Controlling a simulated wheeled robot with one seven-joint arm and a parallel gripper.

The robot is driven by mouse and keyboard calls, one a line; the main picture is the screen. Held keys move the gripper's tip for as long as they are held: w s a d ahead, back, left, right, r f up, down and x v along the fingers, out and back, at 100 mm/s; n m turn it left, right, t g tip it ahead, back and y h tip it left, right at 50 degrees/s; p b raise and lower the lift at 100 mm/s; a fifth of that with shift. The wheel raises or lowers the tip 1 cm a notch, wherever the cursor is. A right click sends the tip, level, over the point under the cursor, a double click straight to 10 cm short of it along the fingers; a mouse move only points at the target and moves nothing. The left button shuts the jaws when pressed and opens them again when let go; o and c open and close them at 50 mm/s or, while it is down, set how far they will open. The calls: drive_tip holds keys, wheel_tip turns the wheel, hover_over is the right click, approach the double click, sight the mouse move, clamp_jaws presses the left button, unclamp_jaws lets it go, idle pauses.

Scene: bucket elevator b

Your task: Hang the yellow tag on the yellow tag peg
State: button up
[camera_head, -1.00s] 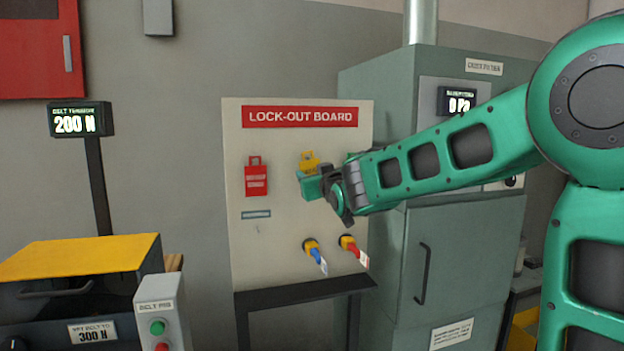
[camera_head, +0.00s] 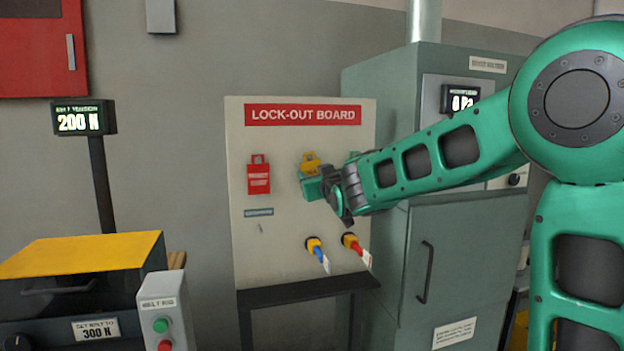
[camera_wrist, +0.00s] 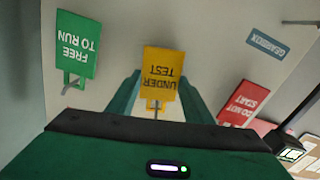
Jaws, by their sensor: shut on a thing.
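The yellow tag (camera_head: 310,160), marked UNDER TEST, is upright against the lock-out board (camera_head: 250,275), between the red and green tags. My gripper (camera_head: 308,186) is in front of its lower part and hides some of it. In the wrist view, which is upside down, the yellow tag (camera_wrist: 163,72) sits between my fingers (camera_wrist: 160,88), and my gripper is shut on it. A thin grey peg (camera_wrist: 155,111) shows at the tag's hole. I cannot tell how far the tag is on the peg.
A red tag (camera_head: 259,176) hangs left of the yellow one. A green tag (camera_wrist: 75,48) hangs on its other side, mostly behind my arm in the head view. Blue (camera_head: 317,249) and red (camera_head: 353,243) handled things are lower on the board. A grey-green cabinet (camera_head: 430,260) stands to the right.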

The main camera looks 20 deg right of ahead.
drive_tip(key=o, duration=1.1)
